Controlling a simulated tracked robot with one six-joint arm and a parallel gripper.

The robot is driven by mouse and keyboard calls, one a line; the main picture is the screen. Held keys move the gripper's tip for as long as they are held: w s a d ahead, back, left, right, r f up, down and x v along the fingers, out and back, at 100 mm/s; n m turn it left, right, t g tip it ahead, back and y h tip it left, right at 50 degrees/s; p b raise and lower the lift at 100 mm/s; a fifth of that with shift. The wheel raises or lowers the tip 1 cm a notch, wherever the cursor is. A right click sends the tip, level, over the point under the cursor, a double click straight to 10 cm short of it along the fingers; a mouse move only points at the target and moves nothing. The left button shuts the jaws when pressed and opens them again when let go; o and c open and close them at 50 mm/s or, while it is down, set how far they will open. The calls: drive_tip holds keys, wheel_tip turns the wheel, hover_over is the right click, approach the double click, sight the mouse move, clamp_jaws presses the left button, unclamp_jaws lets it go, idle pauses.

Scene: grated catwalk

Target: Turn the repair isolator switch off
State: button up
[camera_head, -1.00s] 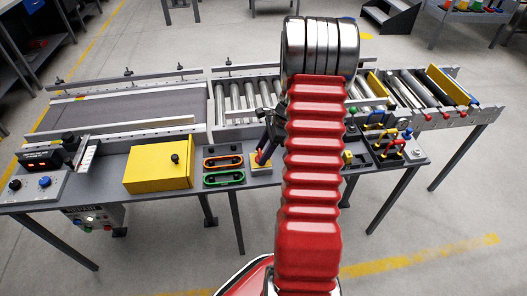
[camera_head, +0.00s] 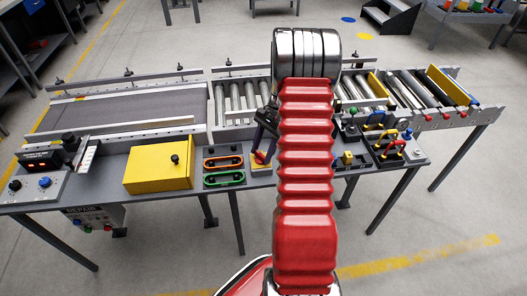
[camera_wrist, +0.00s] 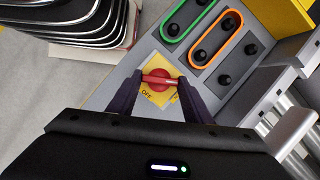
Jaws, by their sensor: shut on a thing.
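The isolator switch (camera_wrist: 160,79) is a red knob with a red bar handle on a yellow plate (camera_wrist: 155,99). The plate has the word OFF printed near its lower left edge in the wrist view. My gripper (camera_wrist: 160,84) is down at the switch, with one dark finger on each side, shut on the red handle. The handle runs across from finger to finger. In the head view the red handle (camera_head: 260,157) shows beside my dark gripper (camera_head: 265,146), while my red arm hides part of the bench to its right.
Green and orange oval frames (camera_head: 224,170) with black knobs lie left of the switch. A yellow box (camera_head: 158,168) stands further left. A grey box marked REPAIR (camera_head: 95,218) hangs under the bench. Roller conveyors (camera_head: 238,97) run behind. Colored handles (camera_head: 389,143) stand at the right.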

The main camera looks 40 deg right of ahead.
drive_tip(key=n+g, duration=0.1)
drive_tip(key=n, duration=0.3)
drive_tip(key=n+g, duration=0.1)
drive_tip(key=n, duration=0.1)
drive_tip(key=shift+a+f+g+h, duration=0.15)
drive_tip(key=shift+a+g+h, duration=0.1)
drive_tip(key=shift+g+h, duration=0.05)
drive_tip(key=n+g+h, duration=0.1)
drive_tip(key=n, duration=0.4)
drive_tip(key=o, duration=1.1)
drive_tip(key=shift+w, duration=0.15)
drive_tip(key=shift+c, duration=0.2)
drive_tip(key=shift+w, duration=0.1)
drive_tip(key=shift+w+d+r, duration=0.15)
drive_tip(key=shift+w+r, duration=0.05)
drive_tip(key=shift+r, duration=0.35)
drive_tip(key=v, duration=1.2)
drive_tip(key=shift+r, duration=0.3)
